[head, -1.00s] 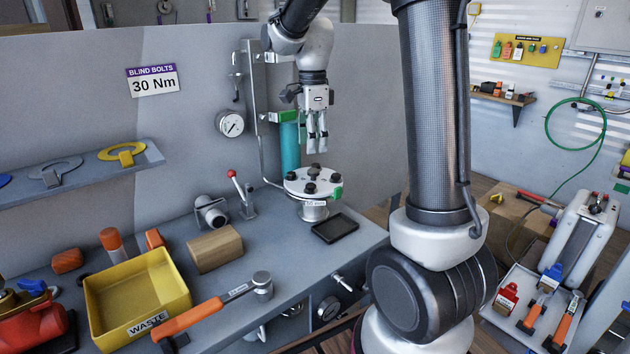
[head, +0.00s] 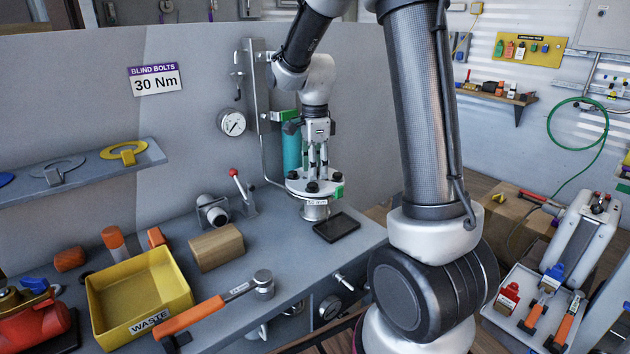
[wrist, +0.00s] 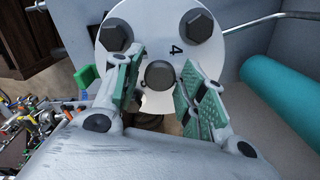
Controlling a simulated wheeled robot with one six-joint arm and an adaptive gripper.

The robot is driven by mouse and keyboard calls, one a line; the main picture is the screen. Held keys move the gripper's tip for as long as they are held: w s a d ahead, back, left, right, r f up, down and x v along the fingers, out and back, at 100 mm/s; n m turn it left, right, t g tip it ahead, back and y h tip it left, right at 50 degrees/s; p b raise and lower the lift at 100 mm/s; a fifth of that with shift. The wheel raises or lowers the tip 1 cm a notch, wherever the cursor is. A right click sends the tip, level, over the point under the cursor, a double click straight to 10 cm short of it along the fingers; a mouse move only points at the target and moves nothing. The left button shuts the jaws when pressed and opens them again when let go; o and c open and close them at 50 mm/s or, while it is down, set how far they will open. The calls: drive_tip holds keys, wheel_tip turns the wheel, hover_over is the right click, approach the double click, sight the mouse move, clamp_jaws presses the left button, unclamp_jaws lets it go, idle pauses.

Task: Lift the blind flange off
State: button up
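The blind flange (head: 296,185) is a white disc with several dark bolts, seated on a short pipe stub (head: 315,211) on the grey bench. My gripper (head: 318,165) points straight down just over the flange's top. In the wrist view my gripper (wrist: 158,88) is open, its two green-padded fingers on either side of a dark round knob (wrist: 161,76) near the flange's middle. Whether the pads touch the knob cannot be told. The wrist view also shows the flange (wrist: 155,40), two hex bolts and a "4" mark. Part of the flange is hidden by the fingers.
A teal cylinder (head: 291,150) stands close behind the flange. A black tray (head: 337,228) lies in front of it on the bench. A red-knobbed lever (head: 242,190), wooden block (head: 216,248), yellow waste bin (head: 139,295) and orange-handled wrench (head: 215,308) are to the left.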

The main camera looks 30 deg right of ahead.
clamp_jaws()
wheel_tip(320, 180, up, 10)
idle(0.6)
drive_tip(key=shift+r, duration=0.1)
